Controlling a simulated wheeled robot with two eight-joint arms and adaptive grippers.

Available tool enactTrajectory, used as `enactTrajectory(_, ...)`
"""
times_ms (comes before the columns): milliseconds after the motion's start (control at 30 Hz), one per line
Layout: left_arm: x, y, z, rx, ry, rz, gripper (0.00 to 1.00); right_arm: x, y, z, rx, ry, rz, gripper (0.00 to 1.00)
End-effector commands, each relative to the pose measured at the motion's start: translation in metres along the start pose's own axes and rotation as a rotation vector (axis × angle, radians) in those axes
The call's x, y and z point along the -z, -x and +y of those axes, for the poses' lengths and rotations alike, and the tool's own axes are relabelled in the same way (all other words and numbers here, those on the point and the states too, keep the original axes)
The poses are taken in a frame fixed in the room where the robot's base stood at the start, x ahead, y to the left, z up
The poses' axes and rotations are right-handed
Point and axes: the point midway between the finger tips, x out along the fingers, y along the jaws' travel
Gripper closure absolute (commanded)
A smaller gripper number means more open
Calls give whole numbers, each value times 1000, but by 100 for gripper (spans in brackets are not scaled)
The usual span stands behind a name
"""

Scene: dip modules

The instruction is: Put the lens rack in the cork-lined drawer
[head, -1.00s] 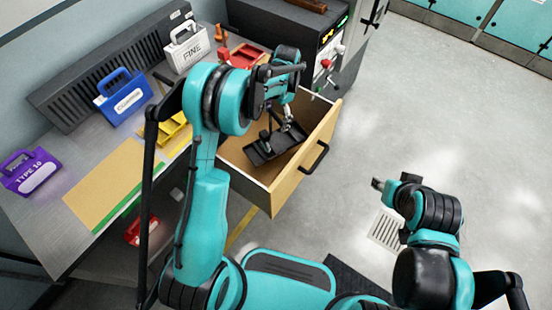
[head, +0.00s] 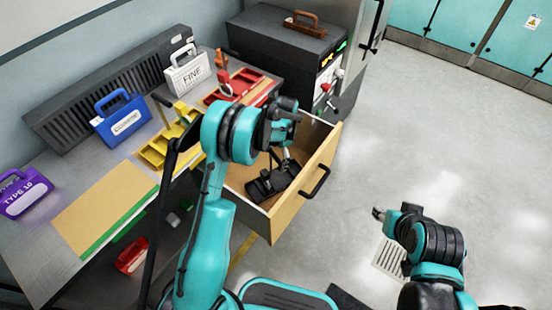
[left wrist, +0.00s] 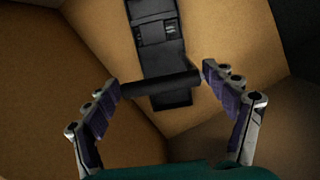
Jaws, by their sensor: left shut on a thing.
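The lens rack, a long black tray (head: 264,187) with a crossbar handle, is inside the open wooden drawer (head: 318,160). My left gripper (head: 287,160) reaches down into the drawer from above. In the left wrist view my left gripper (left wrist: 162,83) has one finger at each end of the rack's black bar, and the rack body (left wrist: 156,50) extends beyond it over the brown drawer bottom (left wrist: 95,30). I cannot tell whether the rack touches the bottom. My right gripper (head: 379,214) is away over the floor, too small to read.
On the bench stand a yellow rack (head: 155,152), a red rack (head: 240,82), a white FINE case (head: 187,75), a blue case (head: 122,122) and a purple case (head: 25,193). A dark cabinet (head: 280,40) stands behind the drawer.

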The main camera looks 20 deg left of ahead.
Motion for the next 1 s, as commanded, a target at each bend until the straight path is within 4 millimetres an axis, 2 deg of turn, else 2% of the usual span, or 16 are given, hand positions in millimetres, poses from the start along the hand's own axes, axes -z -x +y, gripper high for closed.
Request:
enactTrajectory(133, 0, -4, 0, 0, 0, 0, 76, -2, -3, 0, 0, 0, 0, 60)
enactTrajectory(167, 1, -4, 0, 0, 0, 0, 10, -2, -3, 0, 0, 0, 0, 60)
enactTrajectory(200, 0, -3, 0, 0, 0, 0, 0, -2, -2, 0, 0, 0, 0, 60)
enactTrajectory(533, 0, -2, 0, 0, 0, 0, 0, -1, -2, 0, 0, 0, 0, 60)
enactTrajectory(667, 0, 5, 0, 0, 0, 0, 0, 2, 2, 0, 0, 0, 0, 60)
enactTrajectory(767, -1, 22, 0, 0, 0, 0, 0, 6, 8, 0, 0, 0, 0, 60)
enactTrajectory(1000, -1, 77, 0, 0, 0, 0, 0, 18, 25, 0, 0, 0, 0, 60)
